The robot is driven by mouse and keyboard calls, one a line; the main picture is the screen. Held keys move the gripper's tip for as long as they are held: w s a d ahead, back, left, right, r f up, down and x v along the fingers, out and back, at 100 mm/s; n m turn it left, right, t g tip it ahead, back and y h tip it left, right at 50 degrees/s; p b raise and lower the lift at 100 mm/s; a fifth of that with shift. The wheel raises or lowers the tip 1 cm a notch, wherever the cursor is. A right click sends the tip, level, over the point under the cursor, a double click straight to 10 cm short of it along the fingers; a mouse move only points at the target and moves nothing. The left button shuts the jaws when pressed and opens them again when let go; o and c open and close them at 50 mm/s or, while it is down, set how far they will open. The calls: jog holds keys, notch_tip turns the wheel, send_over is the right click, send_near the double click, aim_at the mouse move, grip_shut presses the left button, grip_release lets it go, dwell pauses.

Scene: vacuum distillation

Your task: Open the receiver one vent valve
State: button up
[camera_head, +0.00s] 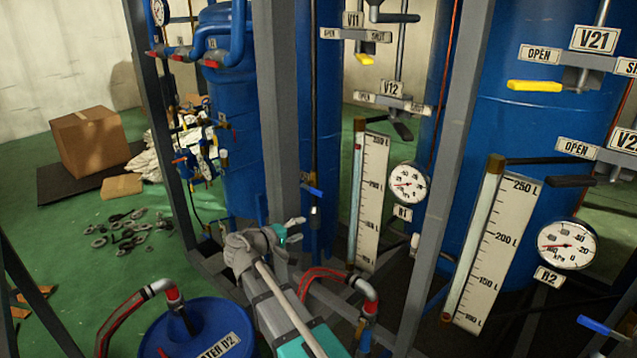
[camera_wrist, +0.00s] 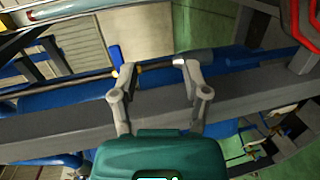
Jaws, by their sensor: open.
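The receiver one column stands behind the frame, with the R1 gauge (camera_head: 408,184) and a white level scale (camera_head: 370,200) in front. The V11 label (camera_head: 352,19) sits above a yellow handle (camera_head: 364,59). The V12 label (camera_head: 391,88) sits above a dark handle (camera_head: 402,130). A blue lever (camera_head: 313,191) is on a thin pipe lower down; a blue handle (camera_wrist: 116,55) shows beside the left fingertip in the wrist view. I cannot tell which is the vent valve. My gripper (camera_head: 294,231) is open and empty, below the blue lever; its fingers (camera_wrist: 156,67) are apart.
A grey upright (camera_head: 274,120) stands close behind my gripper. Red hoses (camera_head: 330,274) and a blue drum (camera_head: 205,325) are near my arm. The R2 gauge (camera_head: 567,244) and V21 label (camera_head: 594,39) are at right.

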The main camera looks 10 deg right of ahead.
jog(key=n+t+h+p, duration=0.1)
jog(key=t, duration=0.1)
send_near(315, 193)
jog(key=v, duration=0.3)
jog(key=shift+s+f, duration=0.1)
jog(key=shift+f, duration=0.05)
jog(key=x, duration=1.3)
jog(key=shift+w+d, duration=0.25)
jog(key=shift+d, duration=0.05)
grip_shut()
